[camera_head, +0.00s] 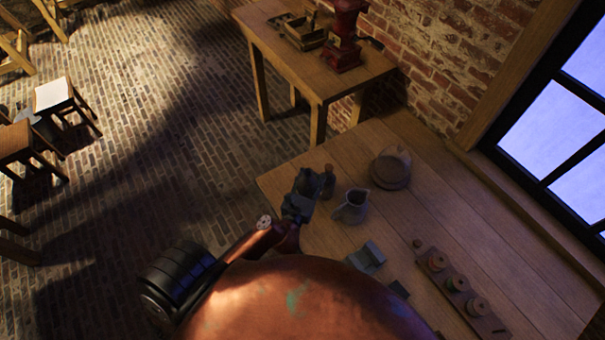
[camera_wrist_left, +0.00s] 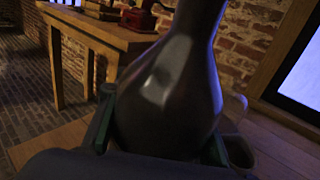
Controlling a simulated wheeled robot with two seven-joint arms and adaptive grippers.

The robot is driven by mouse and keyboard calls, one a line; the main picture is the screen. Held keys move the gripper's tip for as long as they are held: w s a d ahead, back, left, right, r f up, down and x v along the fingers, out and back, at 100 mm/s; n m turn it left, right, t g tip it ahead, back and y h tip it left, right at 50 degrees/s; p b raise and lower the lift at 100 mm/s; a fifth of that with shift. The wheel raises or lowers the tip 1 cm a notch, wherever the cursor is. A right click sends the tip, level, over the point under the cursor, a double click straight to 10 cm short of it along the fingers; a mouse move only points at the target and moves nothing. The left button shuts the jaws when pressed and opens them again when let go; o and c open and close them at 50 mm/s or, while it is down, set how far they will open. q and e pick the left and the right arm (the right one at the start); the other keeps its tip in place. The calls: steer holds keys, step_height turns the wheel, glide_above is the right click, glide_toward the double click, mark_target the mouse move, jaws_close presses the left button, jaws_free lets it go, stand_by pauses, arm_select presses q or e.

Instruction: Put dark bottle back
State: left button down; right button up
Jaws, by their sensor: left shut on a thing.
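The dark bottle (camera_head: 328,182) is at the far left end of the wooden table in the head view. It is large in the left wrist view (camera_wrist_left: 170,95), upright with a slight lean, its round body between the two fingers. My left gripper (camera_head: 304,188) is shut on the bottle; in the wrist view its green-edged fingers (camera_wrist_left: 160,135) flank the lower body. The bottle's base is hidden, so I cannot tell whether it touches the table (camera_head: 440,210). My right gripper does not show clearly in either view.
A grey jug (camera_head: 352,206) stands just right of the bottle, with a round lidded pot (camera_head: 391,168) behind it. Grey block-like shapes (camera_head: 367,257) and a wooden rack with several round pieces (camera_head: 456,285) are nearer. A side table (camera_head: 305,75) carries a red grinder (camera_head: 343,40).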

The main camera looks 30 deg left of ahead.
arm_select(q)
steer(key=w+a+f+n+y, duration=0.25)
steer(key=w+a+f, duration=0.35)
steer(key=w+a, duration=0.5)
steer(key=shift+m+g, duration=0.25)
steer(key=shift+g, duration=0.15)
steer(key=shift+w+a+f+b, duration=0.4)
steer(key=shift+w+f+b, duration=0.45)
steer(key=shift+f, duration=0.6)
steer(key=shift+w+a+f+b, duration=0.4)
steer(key=shift+w+f+b, duration=0.4)
steer(key=shift+f, duration=0.65)
steer(key=shift+w+a+f+b, duration=0.4)
steer(key=shift+w+f+b, duration=0.4)
steer(key=shift+f, duration=0.65)
steer(key=shift+w+f, duration=0.1)
steer(key=c, duration=2.1)
jaws_free()
steer(key=shift+f, duration=0.2)
steer(key=o, duration=0.9)
steer(key=shift+r, duration=0.1)
